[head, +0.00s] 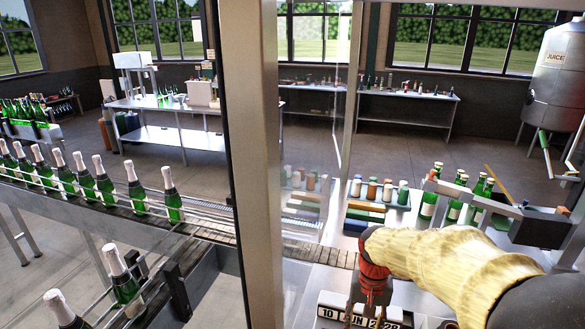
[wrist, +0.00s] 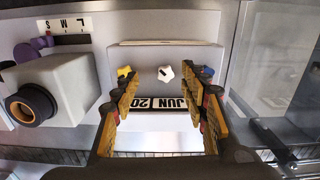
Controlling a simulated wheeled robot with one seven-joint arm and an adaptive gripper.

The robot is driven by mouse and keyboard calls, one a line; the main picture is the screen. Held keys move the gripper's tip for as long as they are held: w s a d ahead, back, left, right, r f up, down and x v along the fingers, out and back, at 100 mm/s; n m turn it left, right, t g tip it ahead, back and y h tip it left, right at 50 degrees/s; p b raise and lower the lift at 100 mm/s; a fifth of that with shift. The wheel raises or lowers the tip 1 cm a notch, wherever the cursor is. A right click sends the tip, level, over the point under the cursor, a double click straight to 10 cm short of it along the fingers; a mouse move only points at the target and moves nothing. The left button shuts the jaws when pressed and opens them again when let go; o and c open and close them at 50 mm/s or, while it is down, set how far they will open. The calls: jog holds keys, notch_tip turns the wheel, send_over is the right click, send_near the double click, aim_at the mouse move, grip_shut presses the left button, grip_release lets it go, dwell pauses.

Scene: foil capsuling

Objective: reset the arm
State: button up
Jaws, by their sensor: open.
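My arm, in a cream-coloured sleeve with a red-orange wrist, reaches in from the right of the head view and points down. My gripper (wrist: 166,88) is open in the wrist view, with nothing between its two yellow-and-black fingers. Beyond the fingers is a pale device with a date plate (wrist: 165,103) reading "JUN 20", partly hidden by the fingers. The date plate also shows in the head view (head: 358,313), below my wrist. A white star-shaped knob (wrist: 165,73) sits between the fingertips in the picture, with a yellow knob (wrist: 124,72) and a blue knob (wrist: 207,72) beside it.
A grey box with a black-and-orange nozzle (wrist: 32,103) stands left of my gripper. A metal post (head: 255,150) stands left of my arm. Foiled green bottles (head: 136,190) line a conveyor at left.

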jog(key=s+r+n+t+b, duration=0.3)
jog(key=s+t+b, duration=0.3)
jog(key=s+b, duration=0.6)
jog(key=s, duration=0.7)
jog(key=shift+s+r, duration=0.15)
jog(key=shift+d, duration=0.1)
